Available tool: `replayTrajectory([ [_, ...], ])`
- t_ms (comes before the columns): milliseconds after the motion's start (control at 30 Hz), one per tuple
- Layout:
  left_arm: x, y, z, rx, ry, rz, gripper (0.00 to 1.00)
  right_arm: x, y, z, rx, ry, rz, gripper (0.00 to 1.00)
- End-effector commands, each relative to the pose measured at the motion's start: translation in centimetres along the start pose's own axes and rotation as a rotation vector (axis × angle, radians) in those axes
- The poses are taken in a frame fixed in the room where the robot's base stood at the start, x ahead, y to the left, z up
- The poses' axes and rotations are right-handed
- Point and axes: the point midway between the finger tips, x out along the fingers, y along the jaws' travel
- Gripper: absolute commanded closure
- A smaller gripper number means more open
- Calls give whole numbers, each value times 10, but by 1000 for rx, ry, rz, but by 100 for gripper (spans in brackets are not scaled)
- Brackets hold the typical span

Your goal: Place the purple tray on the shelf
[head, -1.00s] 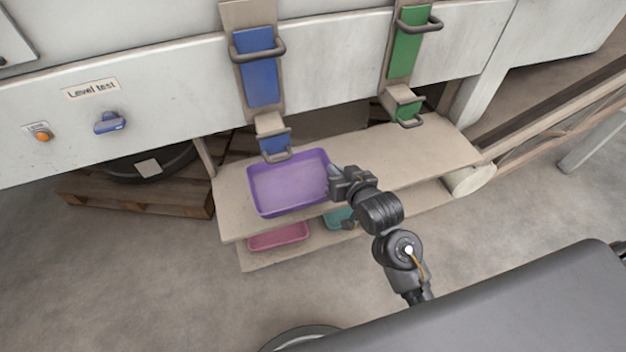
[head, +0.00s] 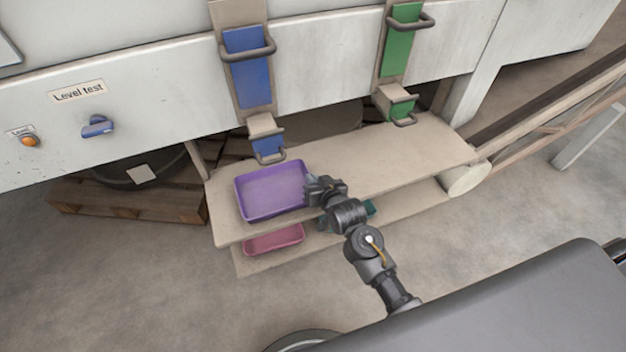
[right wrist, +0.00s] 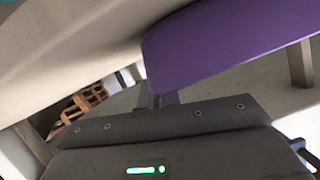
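The purple tray (head: 270,191) is upright and empty at the left end of the upper shelf (head: 375,165), below the blue chute. It appears to rest on the shelf board. My right gripper (head: 313,190) is at the tray's right rim and looks shut on it. In the right wrist view the purple tray wall (right wrist: 230,45) fills the upper right, with the narrow fingertips (right wrist: 160,99) together at its edge. The inner side of the grip is hidden. My left gripper is not in view.
A pink tray (head: 274,240) and a partly hidden teal tray (head: 369,208) are on the lower board. The blue chute (head: 267,143) and green chute (head: 402,108) hang above the shelf. The shelf's right half is clear. A wooden pallet (head: 130,203) is at left.

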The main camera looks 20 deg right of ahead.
Motion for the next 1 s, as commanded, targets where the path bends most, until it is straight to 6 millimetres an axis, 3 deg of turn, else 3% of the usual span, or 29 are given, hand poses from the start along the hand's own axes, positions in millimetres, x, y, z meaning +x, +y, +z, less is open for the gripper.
replayTrajectory([
  [300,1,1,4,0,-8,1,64,1,1,2,0,1,0,100],
  [500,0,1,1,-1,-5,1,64,1,1,2,0,1,0,74],
  [833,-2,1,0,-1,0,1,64,-2,0,-2,0,2,0,74],
  [1000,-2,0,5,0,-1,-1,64,-28,0,-1,0,1,0,74],
])
